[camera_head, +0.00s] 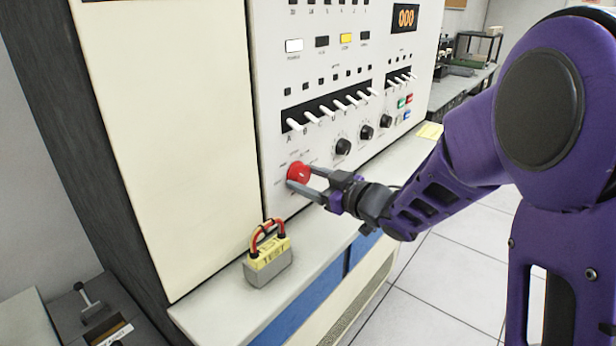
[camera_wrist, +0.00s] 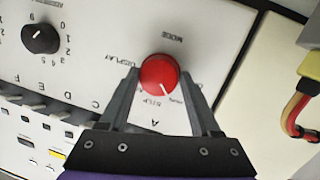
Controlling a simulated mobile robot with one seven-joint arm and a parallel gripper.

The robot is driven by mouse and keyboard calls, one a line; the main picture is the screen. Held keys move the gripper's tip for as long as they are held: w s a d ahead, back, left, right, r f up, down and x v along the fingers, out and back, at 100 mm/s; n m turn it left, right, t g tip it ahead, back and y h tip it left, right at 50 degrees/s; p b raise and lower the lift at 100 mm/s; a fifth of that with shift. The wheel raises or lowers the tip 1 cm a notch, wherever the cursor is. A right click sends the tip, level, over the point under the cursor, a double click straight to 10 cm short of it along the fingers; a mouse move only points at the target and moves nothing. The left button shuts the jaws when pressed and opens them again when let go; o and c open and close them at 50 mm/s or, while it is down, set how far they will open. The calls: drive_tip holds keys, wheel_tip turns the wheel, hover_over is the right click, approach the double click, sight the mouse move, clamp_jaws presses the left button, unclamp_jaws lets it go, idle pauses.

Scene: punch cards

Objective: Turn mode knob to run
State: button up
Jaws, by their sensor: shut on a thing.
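The red mode knob (camera_head: 298,172) sits low on the left part of the white control panel (camera_head: 271,95). In the wrist view the knob (camera_wrist: 158,72) lies between my two fingers, with MODE, DISPLAY and STEP printed around it; this view is turned, so the print is upside down or sideways. My gripper (camera_head: 303,178) is shut on the knob, one finger on each side.
Black knobs (camera_head: 343,146) and a row of white toggle switches (camera_head: 328,110) are close by. Open floor lies at the right.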

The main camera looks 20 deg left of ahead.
drive_tip(key=o, duration=1.4)
drive_tip(key=shift+d, duration=0.1)
drive_tip(key=v, duration=1.7)
drive_tip(key=shift+d, duration=0.15)
